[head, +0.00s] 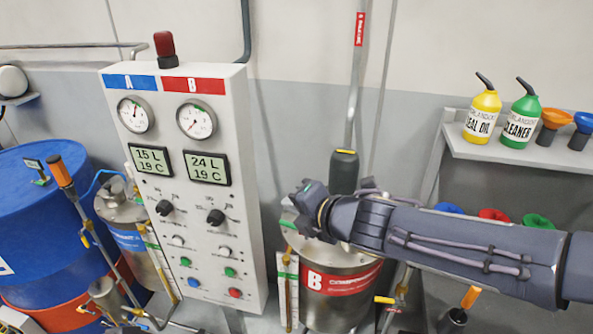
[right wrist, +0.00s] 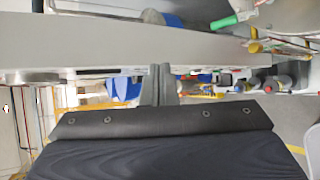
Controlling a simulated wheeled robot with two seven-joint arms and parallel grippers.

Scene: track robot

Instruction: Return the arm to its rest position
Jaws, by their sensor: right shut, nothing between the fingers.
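My right arm comes in from the right in the head view and reaches left across the picture. My right gripper (head: 310,200) is at its end, in front of tank B (head: 340,285) and just right of the white control panel (head: 200,200). In the right wrist view my right gripper (right wrist: 165,85) is shut, with nothing between its fingers. In the head view its fingertips are partly turned away. I do not see my left gripper.
A blue drum (head: 35,200) stands at the far left beside tank A (head: 125,215). A shelf (head: 530,152) at the right holds a yellow bottle (head: 482,116), a green bottle (head: 520,122) and funnels. An orange-handled lever (head: 62,172) leans by the drum.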

